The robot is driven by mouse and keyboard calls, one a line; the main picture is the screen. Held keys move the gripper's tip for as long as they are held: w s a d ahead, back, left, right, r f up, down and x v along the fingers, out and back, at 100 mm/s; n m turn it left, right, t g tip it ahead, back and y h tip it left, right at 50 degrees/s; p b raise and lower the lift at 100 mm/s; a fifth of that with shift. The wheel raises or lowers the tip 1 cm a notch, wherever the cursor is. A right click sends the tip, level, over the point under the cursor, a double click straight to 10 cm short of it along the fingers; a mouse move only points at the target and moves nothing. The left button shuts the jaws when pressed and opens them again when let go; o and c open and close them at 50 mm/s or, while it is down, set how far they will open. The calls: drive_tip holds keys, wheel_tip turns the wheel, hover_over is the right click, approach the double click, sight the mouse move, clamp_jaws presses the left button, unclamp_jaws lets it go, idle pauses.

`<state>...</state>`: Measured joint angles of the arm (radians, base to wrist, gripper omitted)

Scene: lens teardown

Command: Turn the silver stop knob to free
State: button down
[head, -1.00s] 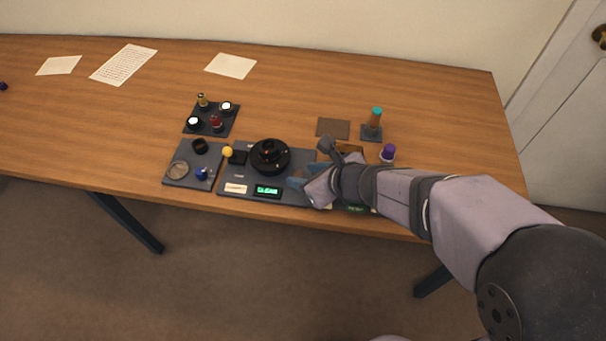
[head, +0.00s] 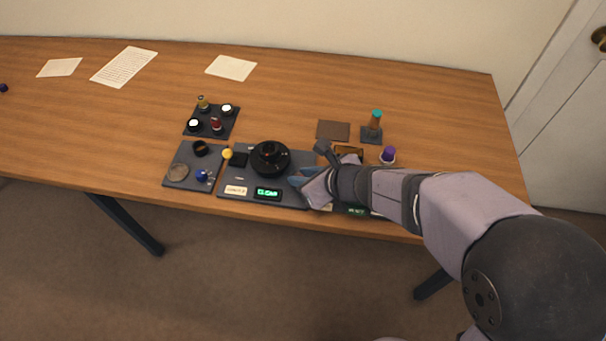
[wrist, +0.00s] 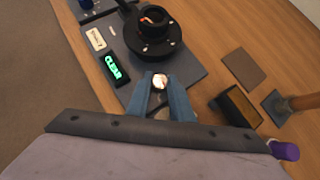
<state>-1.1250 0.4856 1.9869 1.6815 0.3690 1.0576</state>
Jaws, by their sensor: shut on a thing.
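The silver stop knob (wrist: 160,82) shows in the wrist view between the two blue fingertips of my gripper (wrist: 160,84). My gripper is shut on it, at the near right part of the dark fixture plate (wrist: 190,68). In the head view my gripper (head: 293,181) hides the knob. The black round lens mount (head: 270,158) stands on the plate just left of my gripper, apart from it. The display (head: 268,194) at the plate's front edge glows green and reads CLEAR. Which way the knob points cannot be told.
A tray (head: 178,184) with a blue knob and round parts lies left of the plate. A smaller dark tray (head: 211,109) with several parts is behind. A brown pad (head: 333,130), a teal-topped tool on a stand (head: 375,122) and a purple-topped item (head: 388,154) are at right.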

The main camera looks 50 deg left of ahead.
drive_tip(key=shift+r, duration=0.1)
drive_tip(key=n+g+p, duration=0.1)
drive_tip(key=n+p, duration=0.1)
drive_tip(key=n+g+p, duration=0.1)
drive_tip(key=p, duration=0.1)
drive_tip(key=shift+w+r+n+g+h, duration=0.1)
drive_tip(key=shift+w+n+g+h, duration=0.25)
drive_tip(key=shift+n+g+h, duration=0.05)
drive_tip(key=n+g+p, duration=0.1)
drive_tip(key=n+g+h+p, duration=0.1)
drive_tip(key=n, duration=0.1)
drive_tip(key=n+h+p, duration=0.1)
drive_tip(key=shift+w+a+f+g, duration=0.2)
drive_tip(key=shift+a+g, duration=0.05)
drive_tip(key=shift+g, duration=0.15)
drive_tip(key=n+h, duration=0.1)
drive_tip(key=n+g, duration=0.1)
drive_tip(key=n, duration=0.1)
drive_tip(key=shift+w+a+f+h+b, duration=0.1)
drive_tip(key=shift+a+f+h+b, duration=0.05)
drive_tip(key=shift+h+b, duration=0.25)
drive_tip(key=shift+a+n+g+h+b, duration=0.15)
drive_tip(key=shift+n+g+h+b, duration=0.4)
drive_tip(key=shift+n, duration=0.45)
drive_tip(key=shift+n+h+b, duration=0.4)
drive_tip(key=shift+n+h, duration=0.05)
drive_tip(key=shift+n, duration=0.15)
drive_tip(key=c, duration=1.6)
unclamp_jaws()
drive_tip(key=shift+o, duration=0.2)
